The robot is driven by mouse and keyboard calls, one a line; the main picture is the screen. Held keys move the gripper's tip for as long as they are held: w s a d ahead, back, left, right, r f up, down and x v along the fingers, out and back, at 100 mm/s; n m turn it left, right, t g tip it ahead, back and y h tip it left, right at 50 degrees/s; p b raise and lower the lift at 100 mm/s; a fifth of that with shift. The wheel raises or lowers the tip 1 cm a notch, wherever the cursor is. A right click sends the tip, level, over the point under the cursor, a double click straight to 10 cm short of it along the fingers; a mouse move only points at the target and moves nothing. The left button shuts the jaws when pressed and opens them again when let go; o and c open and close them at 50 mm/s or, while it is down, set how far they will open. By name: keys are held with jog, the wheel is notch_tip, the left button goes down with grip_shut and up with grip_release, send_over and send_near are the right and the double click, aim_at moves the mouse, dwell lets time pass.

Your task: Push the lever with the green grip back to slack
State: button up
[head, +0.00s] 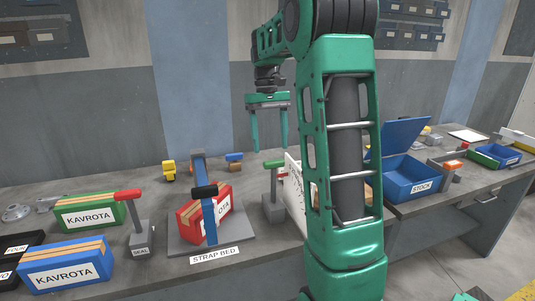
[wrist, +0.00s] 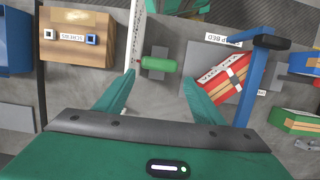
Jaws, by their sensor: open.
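A white board with a printed scale (head: 292,182) stands right beside the lever, partly behind my arm.
The strap bed (head: 240,243) holds a red box (head: 190,226) under a blue arch (head: 199,172) with a black handle. A red-gripped SEAL lever (head: 128,194) stands left. KAVROTA boxes (head: 65,264) fill the left. A blue STOCK bin (head: 408,178) is right of my arm.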

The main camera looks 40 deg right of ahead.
jog(key=v, duration=0.6)
jog(key=shift+w, duration=0.2)
jog(key=shift+s, duration=0.1)
jog(key=s+a+f+t, duration=0.1)
jog(key=s+a+f, duration=0.3)
jog(key=s, duration=0.5)
jog(key=s+a+f+m, duration=0.1)
jog(key=s+a+f, duration=0.3)
jog(key=s, duration=0.6)
jog(key=s+a+f+m+t, duration=0.1)
jog(key=s+a+f, duration=0.3)
jog(key=s+f, duration=0.3)
jog(key=s, duration=0.2)
jog(key=shift+s+f+t+h, duration=0.3)
jog(key=shift+s+h, duration=0.05)
jog(key=shift+h, duration=0.05)
jog(key=shift+w+f, duration=0.25)
jog(key=shift+w, duration=0.35)
